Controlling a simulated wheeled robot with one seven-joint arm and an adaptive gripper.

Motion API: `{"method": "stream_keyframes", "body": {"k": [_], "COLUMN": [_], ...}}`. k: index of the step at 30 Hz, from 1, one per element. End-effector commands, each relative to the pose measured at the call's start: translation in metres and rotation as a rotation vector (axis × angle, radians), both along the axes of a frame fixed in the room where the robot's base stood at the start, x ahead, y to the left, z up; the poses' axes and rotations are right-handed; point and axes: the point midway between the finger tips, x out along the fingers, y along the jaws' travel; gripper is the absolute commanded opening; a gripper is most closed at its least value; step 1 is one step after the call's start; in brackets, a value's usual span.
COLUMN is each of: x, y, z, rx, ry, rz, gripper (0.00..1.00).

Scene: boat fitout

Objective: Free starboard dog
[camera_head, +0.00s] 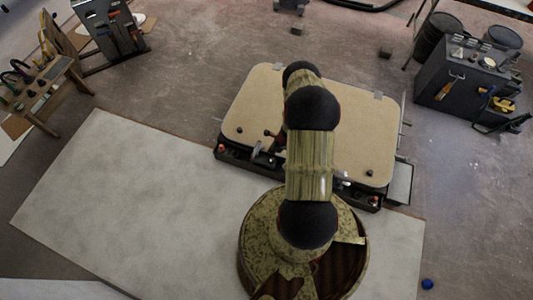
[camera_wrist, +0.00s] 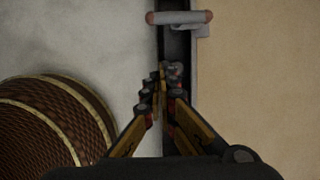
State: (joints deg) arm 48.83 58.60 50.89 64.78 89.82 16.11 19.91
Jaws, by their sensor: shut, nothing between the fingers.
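In the wrist view, a grey bar-shaped dog handle (camera_wrist: 182,17) with reddish-brown ends lies across the dark edge channel beside a tan hatch panel (camera_wrist: 255,80). I cannot tell whether it is the starboard dog. My gripper (camera_wrist: 165,75) points along that channel, with its fingertips together and empty. They are short of the handle and apart from it in the picture.
A pale floor mat (camera_head: 110,190) lies left of the frame. A dark tool cabinet (camera_head: 460,80) and drums stand at the right. A wooden tool bench (camera_head: 40,85) stands at the left. A blue ball (camera_head: 427,283) lies at lower right. The floor between is mostly clear.

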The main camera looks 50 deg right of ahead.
Motion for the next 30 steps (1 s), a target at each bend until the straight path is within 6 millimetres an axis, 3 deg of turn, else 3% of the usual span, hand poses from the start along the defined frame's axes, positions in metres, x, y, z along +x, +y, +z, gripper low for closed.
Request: {"method": "stream_keyframes", "body": {"k": [14,21,30], "x": [0.024,0.054,0.060], "y": [0.012,0.023,0.026], "z": [-0.090,-0.092,-0.091], "rx": [0.002,-0.001,0.000], "ry": [0.001,-0.001,-0.001], "rz": [0.005,0.007,0.003], "gripper": [0.00,0.00,0.00]}}
